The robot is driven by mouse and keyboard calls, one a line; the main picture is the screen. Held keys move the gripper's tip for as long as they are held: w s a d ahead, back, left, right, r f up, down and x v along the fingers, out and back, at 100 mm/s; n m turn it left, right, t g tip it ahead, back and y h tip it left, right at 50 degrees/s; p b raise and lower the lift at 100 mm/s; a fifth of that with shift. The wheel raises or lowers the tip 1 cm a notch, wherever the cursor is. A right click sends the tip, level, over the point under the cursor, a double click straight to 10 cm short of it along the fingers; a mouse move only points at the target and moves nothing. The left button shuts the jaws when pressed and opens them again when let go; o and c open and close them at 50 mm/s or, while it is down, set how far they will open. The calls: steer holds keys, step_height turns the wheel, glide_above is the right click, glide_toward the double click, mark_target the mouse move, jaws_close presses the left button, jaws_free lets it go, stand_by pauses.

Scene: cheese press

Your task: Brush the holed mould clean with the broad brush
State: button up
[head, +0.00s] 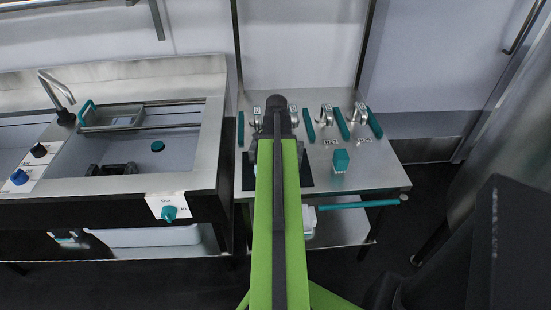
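My green arm (277,235) reaches up the middle of the head view to a dark joint (277,106) over the steel table. My gripper cannot be made out; the arm hides what lies behind it. A long teal handle (360,204) with a grey tip runs along the table's front edge, with a white piece (309,222) at its left end beside my arm. I cannot tell if this is the broad brush or what supports it. I cannot identify the holed mould with certainty.
The steel table (375,178) bears several teal-handled fittings (344,124) along its back and a teal block (340,160). At left is a sink (185,150) with a tap (58,92), a rack (140,115) and a dark object (110,169).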

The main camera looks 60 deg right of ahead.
steer(key=shift+s+a, duration=0.4)
steer(key=shift+a, duration=0.25)
steer(key=shift+s+a, duration=0.35)
steer(key=shift+a, duration=0.25)
steer(key=shift+w+d, duration=0.5)
steer(key=shift+d, duration=0.35)
steer(key=shift+w+d, duration=0.5)
steer(key=shift+d, duration=0.3)
steer(key=shift+w+d, duration=0.5)
steer(key=shift+d, duration=0.35)
steer(key=shift+s+a+r, duration=0.1)
steer(key=shift+s+a, duration=0.3)
steer(key=shift+a, duration=0.25)
steer(key=shift+s+a, duration=0.4)
steer(key=shift+a, duration=0.25)
step_height(320, 180, up, 6)
steer(key=p, duration=0.6)
step_height(320, 180, up, 3)
steer(key=p, duration=0.3)
steer(key=shift+r+p, duration=0.1)
steer(key=shift+p, duration=0.25)
